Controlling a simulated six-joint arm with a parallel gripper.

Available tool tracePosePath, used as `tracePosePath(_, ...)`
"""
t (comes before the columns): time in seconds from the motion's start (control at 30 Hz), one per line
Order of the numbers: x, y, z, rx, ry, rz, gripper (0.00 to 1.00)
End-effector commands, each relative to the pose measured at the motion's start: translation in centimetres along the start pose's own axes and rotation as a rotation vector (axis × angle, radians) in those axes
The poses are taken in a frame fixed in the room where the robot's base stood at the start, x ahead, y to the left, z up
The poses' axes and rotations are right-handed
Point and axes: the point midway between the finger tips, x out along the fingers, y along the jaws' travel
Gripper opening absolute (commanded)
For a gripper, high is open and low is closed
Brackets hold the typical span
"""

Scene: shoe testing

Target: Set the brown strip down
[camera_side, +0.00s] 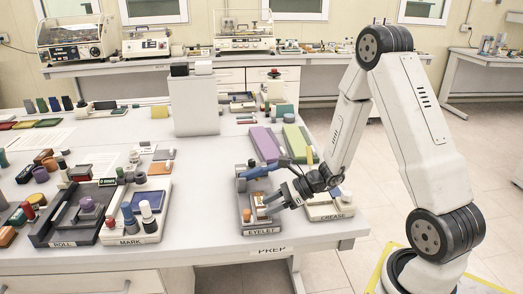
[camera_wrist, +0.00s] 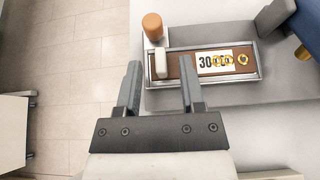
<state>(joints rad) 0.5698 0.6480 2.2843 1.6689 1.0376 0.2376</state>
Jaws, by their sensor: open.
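The brown strip (camera_wrist: 173,68) lies in a shallow metal-rimmed tray (camera_wrist: 205,83) in the wrist view. A white label with partly readable digits and several gold rings lie over it. A small white block (camera_wrist: 160,63) stands at its left end. My gripper (camera_wrist: 160,72) is open, with nothing held between its fingers. Its right finger overlaps the strip in the picture; whether they touch cannot be told. In the side view my gripper (camera_side: 267,205) is low over the station marked EYELET (camera_side: 261,231), and its fingers partly hide what lies there.
An orange-brown knob (camera_wrist: 152,27) stands by the tray. The CREASE station (camera_side: 338,217) is close to the right of my gripper. Purple (camera_side: 265,144) and green (camera_side: 298,143) slabs lie behind. The MARK station (camera_side: 133,237) is left, with bare table between.

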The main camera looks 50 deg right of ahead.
Motion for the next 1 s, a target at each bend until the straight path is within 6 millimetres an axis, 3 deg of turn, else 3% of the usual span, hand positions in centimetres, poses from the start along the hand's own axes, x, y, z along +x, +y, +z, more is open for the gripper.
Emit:
tracePosePath(0.5,-7.2,-0.1,0.0,0.000,-0.001,-0.004,0.50)
tracePosePath(0.7,-8.7,0.0,0.0,0.000,-0.001,-0.001,0.50)
tracePosePath(1.0,-9.2,0.0,0.0,0.000,0.000,0.000,0.50)
